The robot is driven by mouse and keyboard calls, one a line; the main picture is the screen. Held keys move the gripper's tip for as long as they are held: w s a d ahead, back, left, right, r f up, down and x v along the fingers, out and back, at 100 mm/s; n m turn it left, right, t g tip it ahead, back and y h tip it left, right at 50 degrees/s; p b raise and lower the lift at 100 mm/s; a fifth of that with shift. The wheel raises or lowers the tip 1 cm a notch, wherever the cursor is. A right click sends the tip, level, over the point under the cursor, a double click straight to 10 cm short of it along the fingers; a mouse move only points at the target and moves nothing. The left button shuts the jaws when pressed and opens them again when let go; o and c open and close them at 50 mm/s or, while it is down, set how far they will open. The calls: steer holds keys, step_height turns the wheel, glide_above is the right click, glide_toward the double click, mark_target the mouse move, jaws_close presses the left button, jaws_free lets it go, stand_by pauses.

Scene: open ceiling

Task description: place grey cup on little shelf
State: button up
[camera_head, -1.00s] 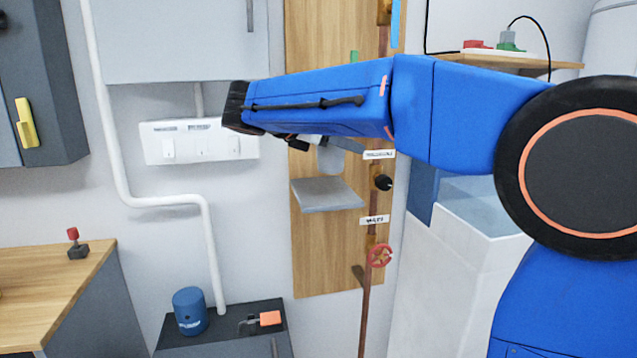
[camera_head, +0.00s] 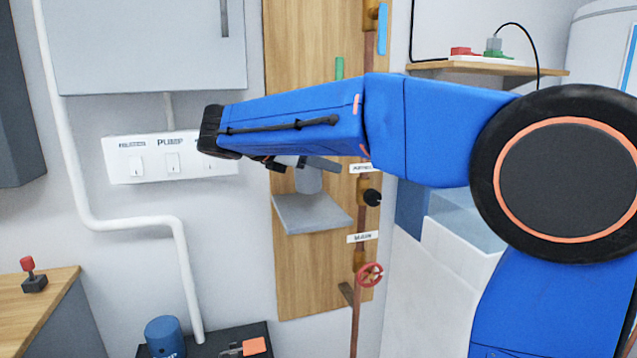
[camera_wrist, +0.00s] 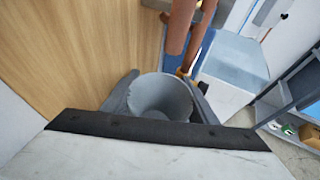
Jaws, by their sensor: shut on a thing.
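The grey cup (camera_head: 308,182) is upright just above the back part of the little grey shelf (camera_head: 318,216) on the wooden panel. I cannot tell whether its base touches the shelf. My gripper (camera_head: 309,164) is shut on the cup, with my blue arm reaching in from the right and covering part of the gripper. In the wrist view the cup (camera_wrist: 160,96) shows its open, empty-looking rim between the two grey fingers of my gripper (camera_wrist: 162,104). The shelf is hidden in the wrist view.
Copper pipes with a black knob (camera_head: 372,197) and a red valve wheel (camera_head: 369,274) run just right of the shelf. A white switch panel (camera_head: 172,165) is on the wall to the left. The shelf's front part is bare.

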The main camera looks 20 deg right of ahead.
mark_target(298, 174)
steer(key=shift+f, duration=2.05)
steer(key=shift+f, duration=0.1)
steer(key=o, duration=1.1)
steer(key=v, duration=1.1)
steer(key=shift+s+a+r, duration=0.1)
steer(key=shift+a+r, duration=0.2)
steer(key=shift+r, duration=0.05)
steer(key=shift+a+r, duration=0.1)
